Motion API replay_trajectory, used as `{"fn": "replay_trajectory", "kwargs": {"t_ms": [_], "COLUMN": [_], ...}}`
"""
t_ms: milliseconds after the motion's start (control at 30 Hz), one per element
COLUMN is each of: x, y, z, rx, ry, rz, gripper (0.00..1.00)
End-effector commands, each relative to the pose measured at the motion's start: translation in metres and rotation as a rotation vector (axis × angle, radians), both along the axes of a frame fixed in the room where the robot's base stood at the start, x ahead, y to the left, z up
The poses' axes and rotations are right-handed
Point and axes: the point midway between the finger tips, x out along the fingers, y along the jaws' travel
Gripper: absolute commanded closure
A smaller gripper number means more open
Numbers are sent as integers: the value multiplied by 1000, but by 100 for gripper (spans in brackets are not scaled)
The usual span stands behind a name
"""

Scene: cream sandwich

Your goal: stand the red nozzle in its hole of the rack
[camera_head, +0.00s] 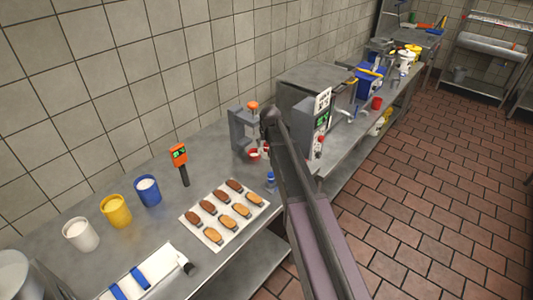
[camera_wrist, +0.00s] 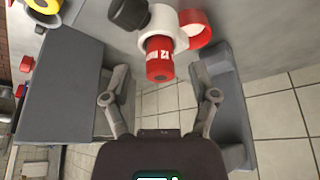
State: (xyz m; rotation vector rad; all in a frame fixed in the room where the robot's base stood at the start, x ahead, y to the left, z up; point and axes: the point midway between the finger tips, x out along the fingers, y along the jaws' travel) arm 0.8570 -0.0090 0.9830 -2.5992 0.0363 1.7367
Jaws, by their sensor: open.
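The red nozzle (camera_wrist: 160,58), with white lettering, shows in the wrist view just ahead of my open fingers. It sits against a white round piece (camera_wrist: 152,36), and a red ring (camera_wrist: 203,22) is to its right. My gripper (camera_wrist: 160,73) is open, one finger on each side of the nozzle's near end, with no clear contact. In the head view my gripper (camera_head: 269,118) is beside a grey stand (camera_head: 237,126) with an orange knob, perhaps the rack. Small red-and-white pieces (camera_head: 254,154) are low beside it, partly behind my arm. I cannot make out the hole.
A grey machine (camera_head: 300,92) stands right of the stand. A tray of eclairs (camera_head: 212,232), a blue cup (camera_head: 148,190), a yellow cup (camera_head: 116,211), a white cup (camera_head: 79,235) and an orange thermometer (camera_head: 180,158) are on the counter to the left.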

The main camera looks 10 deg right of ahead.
Motion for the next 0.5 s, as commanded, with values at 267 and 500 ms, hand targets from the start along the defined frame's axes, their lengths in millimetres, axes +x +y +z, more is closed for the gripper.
{"fn": "replay_trajectory", "kwargs": {"t_ms": [267,500], "x": [6,6], "y": [0,0], "z": [-16,-15], "rx": [0,0], "ry": [0,0], "rz": [0,0], "gripper": [24,24]}}
